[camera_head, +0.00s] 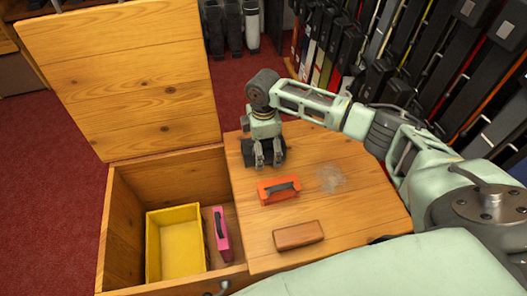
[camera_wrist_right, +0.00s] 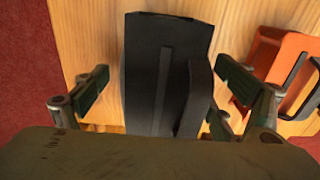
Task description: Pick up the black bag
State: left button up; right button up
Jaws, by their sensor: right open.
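The black bag (camera_wrist_right: 143,75) lies on the wooden bench top, with a raised strip and a handle-like bar on it. In the head view the black bag (camera_head: 248,153) is partly hidden under my right gripper (camera_head: 268,160). My right gripper is open in the right wrist view, with its fingers (camera_wrist_right: 162,72) apart on either side of the bag. A gap shows between the left finger and the bag; whether the right finger touches it I cannot tell. My left gripper is not in view.
An orange case (camera_head: 272,194) lies close to the gripper, right of the bag in the wrist view. A brown block (camera_head: 298,236) lies nearer the front. The open compartment on the left holds a yellow bin (camera_head: 178,244) and a pink case (camera_head: 221,235). Its lid (camera_head: 125,85) stands raised.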

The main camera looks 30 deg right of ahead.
jog(key=shift+f, duration=0.1)
jog(key=shift+c, duration=0.5)
jog(key=c, duration=1.3)
jog(key=shift+c, duration=0.5)
